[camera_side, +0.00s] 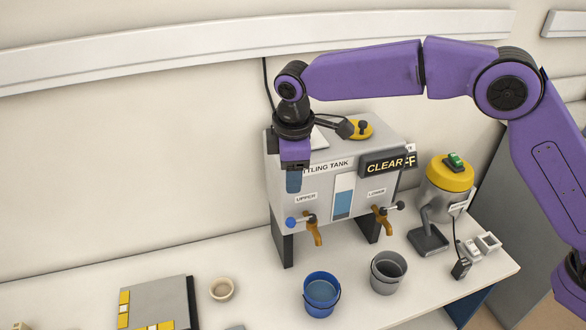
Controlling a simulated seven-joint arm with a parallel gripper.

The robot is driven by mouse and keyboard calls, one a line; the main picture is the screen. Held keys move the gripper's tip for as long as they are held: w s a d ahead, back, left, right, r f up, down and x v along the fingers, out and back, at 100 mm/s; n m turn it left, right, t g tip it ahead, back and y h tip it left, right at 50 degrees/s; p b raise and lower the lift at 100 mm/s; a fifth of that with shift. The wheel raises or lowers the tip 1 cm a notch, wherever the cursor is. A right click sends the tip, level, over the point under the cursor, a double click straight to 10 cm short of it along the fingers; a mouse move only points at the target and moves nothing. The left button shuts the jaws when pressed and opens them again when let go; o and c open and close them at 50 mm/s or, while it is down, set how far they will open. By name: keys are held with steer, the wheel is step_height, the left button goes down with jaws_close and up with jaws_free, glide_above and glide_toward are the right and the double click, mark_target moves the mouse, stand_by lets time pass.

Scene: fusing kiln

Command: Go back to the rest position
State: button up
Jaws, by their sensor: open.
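My gripper (293,182) is in the upper middle of the side view, pointing down in front of the grey settling tank (290,215). Its jaws are open. I see nothing held between them, though the fingers are seen nearly edge-on. My purple arm reaches in from the right and bends over the tank. The gripper overlaps the left part of the tank's front in the picture. I cannot tell how far apart they are.
A blue bucket (322,305) and a grey bucket (379,285) stand below two taps. A yellow-topped machine (448,172) stands to the right. A small bowl (222,289) and a grey-and-yellow box (158,303) are at the left. The table's back left is clear.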

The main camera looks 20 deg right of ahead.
steer(key=s+d+m+g, duration=0.2)
steer(key=s+d+m, duration=0.1)
steer(key=s+d, duration=2.8)
steer(key=s, duration=0.3)
steer(key=shift+s+d+r+y, duration=0.25)
steer(key=shift+s+y, duration=0.1)
steer(key=shift+y, duration=0.05)
